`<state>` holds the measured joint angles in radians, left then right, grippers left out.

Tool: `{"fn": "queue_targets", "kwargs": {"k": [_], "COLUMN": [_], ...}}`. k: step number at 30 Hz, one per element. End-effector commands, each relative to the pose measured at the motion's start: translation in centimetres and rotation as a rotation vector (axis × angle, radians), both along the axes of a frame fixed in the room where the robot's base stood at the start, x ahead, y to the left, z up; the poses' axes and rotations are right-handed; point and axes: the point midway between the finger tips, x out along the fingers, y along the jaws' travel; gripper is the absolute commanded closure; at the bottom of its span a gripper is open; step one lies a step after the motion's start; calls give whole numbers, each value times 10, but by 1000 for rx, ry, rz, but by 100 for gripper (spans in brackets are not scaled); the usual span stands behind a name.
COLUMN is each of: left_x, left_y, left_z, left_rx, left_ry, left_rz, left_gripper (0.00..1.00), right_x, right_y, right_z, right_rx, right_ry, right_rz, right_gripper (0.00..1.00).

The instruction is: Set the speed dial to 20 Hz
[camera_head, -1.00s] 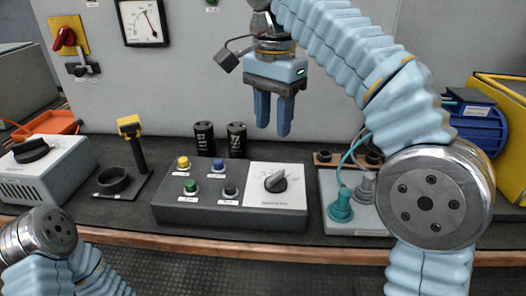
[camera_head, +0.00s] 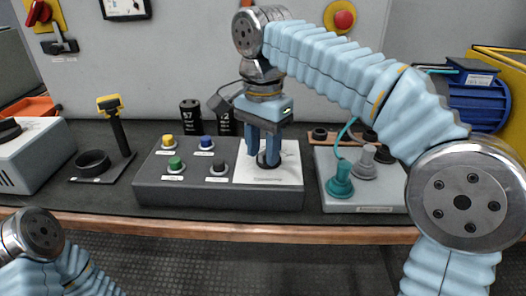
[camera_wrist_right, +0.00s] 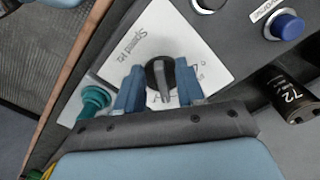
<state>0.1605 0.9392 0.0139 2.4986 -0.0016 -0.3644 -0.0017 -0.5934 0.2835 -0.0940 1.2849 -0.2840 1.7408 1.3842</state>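The speed dial (camera_wrist_right: 161,76) is a black knob with a pointer on a white plate (camera_wrist_right: 140,45) marked "Speed Hz", on the right part of a grey control box (camera_head: 215,195). My right gripper (camera_head: 264,160) points down over the dial in the head view, partly hiding it. In the right wrist view its blue fingers (camera_wrist_right: 160,92) stand on either side of the knob, with gaps that look open; contact is not clear. The scale figures are too small to read. My left arm shows at the lower left, but its gripper is out of view.
The box also carries yellow, blue (camera_head: 207,142), green and black buttons. Two black capacitors (camera_head: 190,117) stand behind it. Teal (camera_head: 340,180) and grey connectors are on a unit to the right. A yellow-headed tool (camera_head: 110,105) stands left. A red button (camera_head: 344,19) is on the back panel.

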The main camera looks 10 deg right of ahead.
Motion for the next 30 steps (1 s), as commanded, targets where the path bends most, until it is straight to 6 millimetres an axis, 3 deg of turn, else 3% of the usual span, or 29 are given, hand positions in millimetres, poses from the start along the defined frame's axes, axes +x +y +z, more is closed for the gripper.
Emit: {"fn": "queue_targets", "kwargs": {"k": [8, 15, 16, 30], "left_x": [0, 0, 0, -1], "left_y": [0, 0, 0, -2], "left_z": [0, 0, 0, 8], "left_rx": [0, 0, 0, -3], "left_ry": [-1, 0, 0, 1], "left_rz": [0, 0, 0, -4], "left_gripper": [100, 100, 100, 100], "right_x": [0, 0, 0, -1], "right_y": [0, 0, 0, -1], "right_z": [-1, -1, -1, 1], "right_rx": [1, 1, 1, 0], "right_ry": [-1, -1, -1, 0], "right_rz": [0, 0, 0, 70], "right_gripper": [62, 98, 100, 100]}}
